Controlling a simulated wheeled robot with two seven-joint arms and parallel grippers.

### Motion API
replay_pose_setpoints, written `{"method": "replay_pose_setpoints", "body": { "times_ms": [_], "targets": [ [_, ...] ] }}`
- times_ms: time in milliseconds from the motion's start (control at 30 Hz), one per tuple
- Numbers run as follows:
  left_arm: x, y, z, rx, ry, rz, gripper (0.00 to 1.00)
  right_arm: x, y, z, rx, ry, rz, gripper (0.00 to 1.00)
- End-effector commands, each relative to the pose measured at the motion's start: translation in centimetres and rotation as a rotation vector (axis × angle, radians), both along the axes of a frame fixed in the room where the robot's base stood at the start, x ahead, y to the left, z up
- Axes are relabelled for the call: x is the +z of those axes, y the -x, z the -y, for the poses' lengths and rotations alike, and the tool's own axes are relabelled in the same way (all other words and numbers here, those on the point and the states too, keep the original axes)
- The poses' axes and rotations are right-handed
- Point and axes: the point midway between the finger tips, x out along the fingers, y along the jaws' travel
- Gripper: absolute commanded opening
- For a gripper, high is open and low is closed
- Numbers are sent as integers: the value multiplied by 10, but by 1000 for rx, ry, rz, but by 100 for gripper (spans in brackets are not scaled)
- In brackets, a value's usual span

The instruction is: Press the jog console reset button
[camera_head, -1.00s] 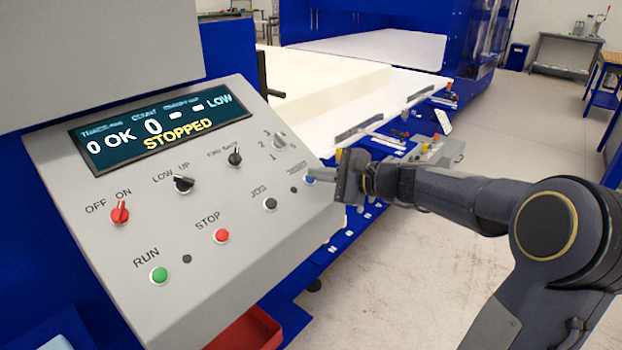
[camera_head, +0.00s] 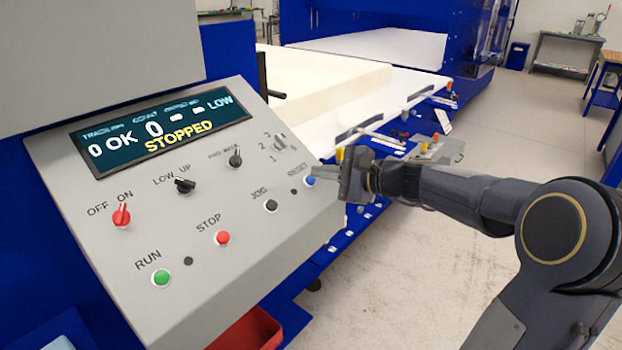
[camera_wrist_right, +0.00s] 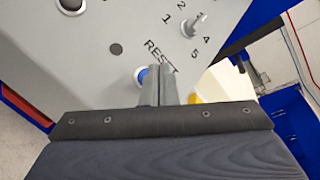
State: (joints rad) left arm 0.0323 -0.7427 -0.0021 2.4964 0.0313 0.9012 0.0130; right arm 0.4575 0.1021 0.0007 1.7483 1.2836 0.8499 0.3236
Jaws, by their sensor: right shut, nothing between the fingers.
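The grey jog console (camera_head: 110,240) fills the left of the head view, with a display (camera_head: 160,132) reading STOPPED. The blue reset button (camera_head: 309,181) is near the console's right edge, under the label RESET. It also shows in the right wrist view (camera_wrist_right: 141,76), partly covered by the fingertips. My right gripper (camera_head: 322,177) is shut and empty, its tips close to the button. In the wrist view the fingers (camera_wrist_right: 161,82) appear just right of the button; I cannot tell whether they touch. My left gripper is not in view.
On the console are a black JOG button (camera_head: 270,206), a red STOP button (camera_head: 223,238), a green RUN button (camera_head: 161,277) and several knobs. White foam (camera_head: 330,85) lies behind the console.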

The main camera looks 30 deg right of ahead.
Motion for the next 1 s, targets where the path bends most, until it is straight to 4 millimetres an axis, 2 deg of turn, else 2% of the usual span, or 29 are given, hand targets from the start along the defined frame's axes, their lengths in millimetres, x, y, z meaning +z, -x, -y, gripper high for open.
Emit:
{"method": "replay_pose_setpoints", "body": {
  "times_ms": [533,1000],
  "targets": [
    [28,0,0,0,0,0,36,41,21,9,-2,2,2,0],
    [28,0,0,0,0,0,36,43,24,10,0,0,0,0]
  ]
}}
